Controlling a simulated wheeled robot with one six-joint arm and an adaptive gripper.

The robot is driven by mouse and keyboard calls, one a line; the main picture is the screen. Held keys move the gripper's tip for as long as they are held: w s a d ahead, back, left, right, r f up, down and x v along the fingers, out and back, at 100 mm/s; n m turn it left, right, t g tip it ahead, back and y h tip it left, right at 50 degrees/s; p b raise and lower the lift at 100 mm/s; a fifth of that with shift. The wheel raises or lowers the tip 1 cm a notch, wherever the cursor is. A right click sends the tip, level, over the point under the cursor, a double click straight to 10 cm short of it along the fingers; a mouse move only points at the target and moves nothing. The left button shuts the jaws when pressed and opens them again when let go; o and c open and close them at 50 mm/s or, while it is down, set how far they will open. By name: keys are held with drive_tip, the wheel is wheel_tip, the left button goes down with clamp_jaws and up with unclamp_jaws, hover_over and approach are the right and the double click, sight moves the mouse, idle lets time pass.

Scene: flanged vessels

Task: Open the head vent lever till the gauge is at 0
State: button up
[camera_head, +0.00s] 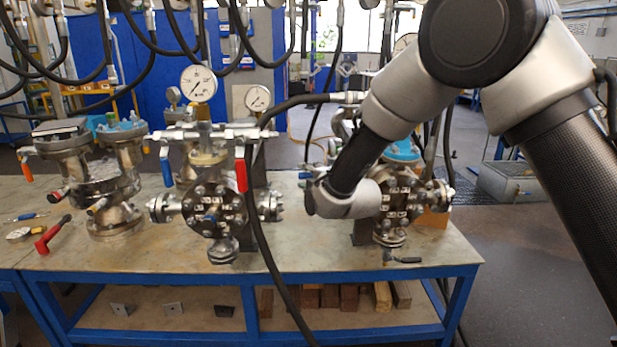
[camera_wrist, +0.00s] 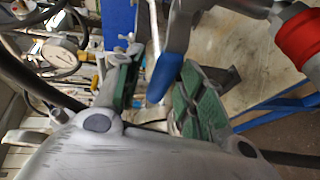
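My gripper (camera_wrist: 158,82) has two fingers with green pads, spread apart. A lever with a blue grip (camera_wrist: 166,76) lies between them, closer to the right pad; a gap shows on the left, and contact on the right is unclear. In the head view my wrist (camera_head: 343,203) hides the fingers, in front of the right vessel (camera_head: 403,198). A blue lever (camera_head: 166,168) and a red lever (camera_head: 241,170) hang on the middle vessel's piping. I cannot tell which lever is the head vent. A large dial gauge (camera_head: 198,83) stands above; its reading is too small to tell.
A smaller gauge (camera_head: 258,98) is beside the large one. A black hose (camera_head: 257,215) runs down in front of the bench (camera_head: 310,262). A left vessel (camera_head: 105,180) and a red-handled tool (camera_head: 52,235) are on the left. A red part (camera_wrist: 300,42) is close by in the wrist view.

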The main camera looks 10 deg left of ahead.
drive_tip(key=shift+w+a+f, duration=0.1)
drive_tip(key=shift+w, duration=0.1)
clamp_jaws()
